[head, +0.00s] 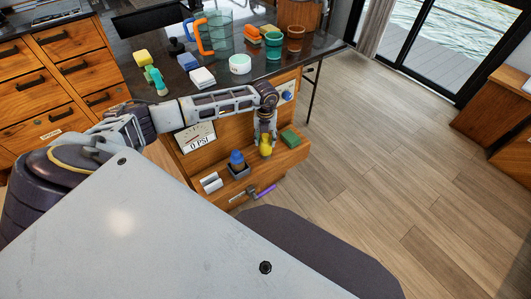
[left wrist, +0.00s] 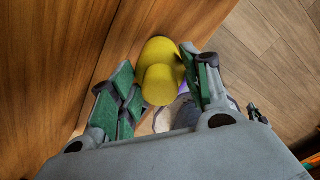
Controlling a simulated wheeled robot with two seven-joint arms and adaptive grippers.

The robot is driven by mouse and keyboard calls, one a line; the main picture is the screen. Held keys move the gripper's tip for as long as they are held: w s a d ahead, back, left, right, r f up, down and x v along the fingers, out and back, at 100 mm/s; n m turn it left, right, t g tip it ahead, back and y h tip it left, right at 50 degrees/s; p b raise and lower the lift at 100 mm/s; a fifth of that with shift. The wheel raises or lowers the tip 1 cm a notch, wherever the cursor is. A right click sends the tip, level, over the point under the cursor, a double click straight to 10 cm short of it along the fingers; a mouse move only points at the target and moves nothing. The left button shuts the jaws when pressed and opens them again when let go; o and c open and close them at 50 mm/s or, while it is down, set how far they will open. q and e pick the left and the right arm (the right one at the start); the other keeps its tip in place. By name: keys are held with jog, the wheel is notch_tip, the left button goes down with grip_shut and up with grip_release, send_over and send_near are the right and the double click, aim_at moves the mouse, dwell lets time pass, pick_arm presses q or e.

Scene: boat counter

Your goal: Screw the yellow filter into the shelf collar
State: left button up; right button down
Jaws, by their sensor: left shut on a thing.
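The yellow filter (head: 265,149) hangs below my left gripper (head: 265,136), in front of the wooden cabinet, above or near its low shelf. In the left wrist view the filter (left wrist: 160,75) shows as a rounded yellow body between the green-padded fingers of my left gripper (left wrist: 160,92), which is shut on it. I cannot make out the shelf collar for certain. A dark square holder (head: 238,174) on the shelf has a blue-topped item (head: 237,158) in it. My right gripper is not in view.
Cups and blocks crowd the dark counter (head: 285,70). The wooden floor at right is clear.

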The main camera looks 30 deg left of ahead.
pick_arm(q)
jog(key=shift+m, duration=4.8)
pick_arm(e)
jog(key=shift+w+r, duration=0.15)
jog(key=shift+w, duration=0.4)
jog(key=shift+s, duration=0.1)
